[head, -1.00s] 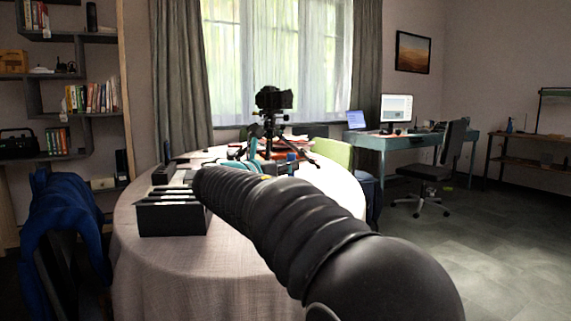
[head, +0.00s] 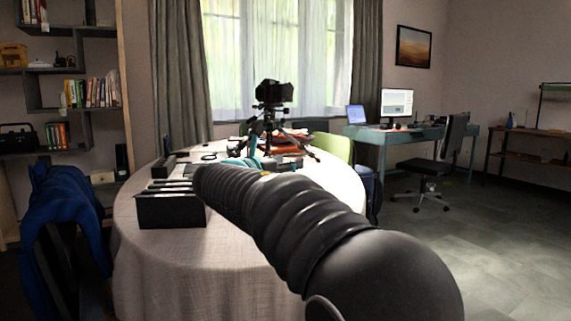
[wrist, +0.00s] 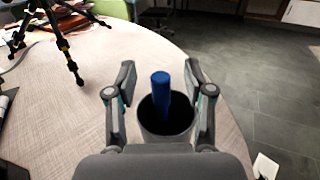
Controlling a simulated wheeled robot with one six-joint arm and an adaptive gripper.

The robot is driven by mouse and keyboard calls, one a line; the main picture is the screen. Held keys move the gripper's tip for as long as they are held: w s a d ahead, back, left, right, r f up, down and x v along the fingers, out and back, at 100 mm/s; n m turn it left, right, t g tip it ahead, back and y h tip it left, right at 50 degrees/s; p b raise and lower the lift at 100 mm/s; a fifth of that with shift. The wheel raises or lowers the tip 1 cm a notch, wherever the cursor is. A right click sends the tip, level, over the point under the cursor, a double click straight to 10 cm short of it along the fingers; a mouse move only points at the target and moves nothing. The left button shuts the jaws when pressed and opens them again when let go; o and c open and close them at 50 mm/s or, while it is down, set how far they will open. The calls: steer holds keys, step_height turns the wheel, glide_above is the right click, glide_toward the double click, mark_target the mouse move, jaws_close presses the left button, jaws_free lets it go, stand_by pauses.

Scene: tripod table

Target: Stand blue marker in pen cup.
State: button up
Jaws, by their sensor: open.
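The blue marker (wrist: 161,87) stands in the dark pen cup (wrist: 151,122) in the wrist view, its lower part hidden inside the cup. The cup is on the table (wrist: 60,110) near its right edge. My gripper (wrist: 159,78) is open, with one finger on each side of the marker and cup. The fingers are apart from the marker. In the head view my arm hides the marker, cup and gripper.
A camera on a tripod (head: 270,105) stands on the table (head: 140,255), its legs also showing at upper left in the wrist view. A black file box (head: 170,212) sits at the table's left. A blue-draped chair (head: 62,215) is beside the table.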

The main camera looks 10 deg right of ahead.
steer(key=v, duration=1.2)
stand_by(0.5)
